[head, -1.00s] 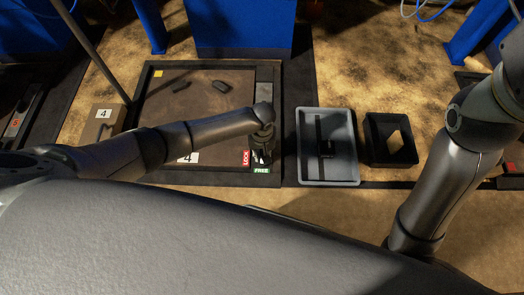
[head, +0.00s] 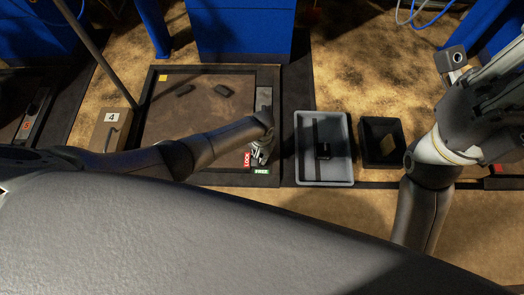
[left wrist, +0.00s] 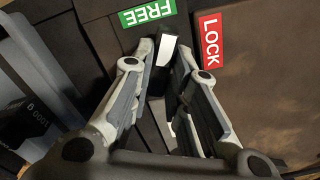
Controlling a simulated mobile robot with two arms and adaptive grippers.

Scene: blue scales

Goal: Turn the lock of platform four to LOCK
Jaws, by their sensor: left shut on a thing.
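Platform four (head: 215,78) is a dark framed tray on the floor, with a post marked 4 (head: 111,118) at its left. Its lock is at the front right corner, by a red LOCK label (head: 247,159) and a green FREE label (head: 261,171). My left gripper (head: 261,156) is down at this lock. In the left wrist view its fingers are shut on the lock's dark lever (left wrist: 158,112). The lever's white tip (left wrist: 167,48) shows between the FREE label (left wrist: 148,11) and the LOCK label (left wrist: 210,41). The fingers hide part of the lever.
Two small dark pieces lie on the platform, one of them a dark block (head: 222,91). To its right stand a grey tray (head: 342,178) and a black open box (head: 368,155). Blue uprights (head: 245,30) stand behind. My right arm fills the right side.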

